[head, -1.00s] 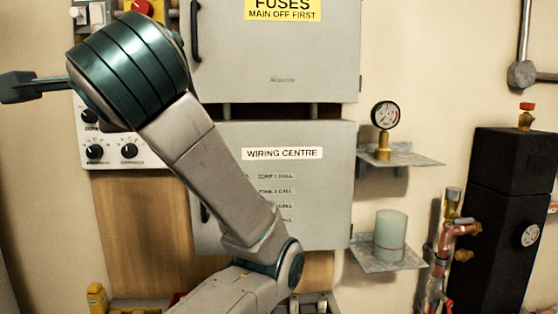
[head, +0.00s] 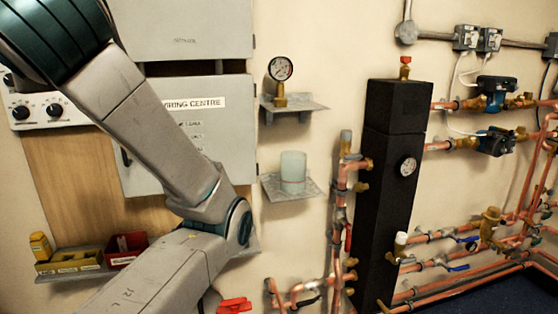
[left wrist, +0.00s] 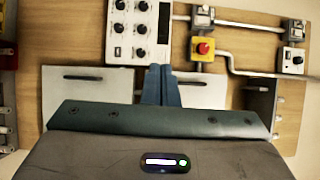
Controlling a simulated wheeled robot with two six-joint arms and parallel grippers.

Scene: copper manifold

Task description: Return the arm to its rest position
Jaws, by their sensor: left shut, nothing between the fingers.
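My left arm crosses the left side of the head view, bent at the elbow, in front of the wall boxes. Its gripper is outside the head view. In the left wrist view, my left gripper (left wrist: 161,86) is shut and empty, with its teal fingers together. It points toward a wooden board (left wrist: 227,82) with a white control panel (left wrist: 138,28) on it. My right gripper is in neither current view.
The grey wiring centre box (head: 225,150) is partly behind my arm. Shelves hold a pressure gauge (head: 280,70) and a pale cylinder (head: 293,168). A black column (head: 388,175) and copper pipes stand right. A red emergency button (left wrist: 203,48) is on the board.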

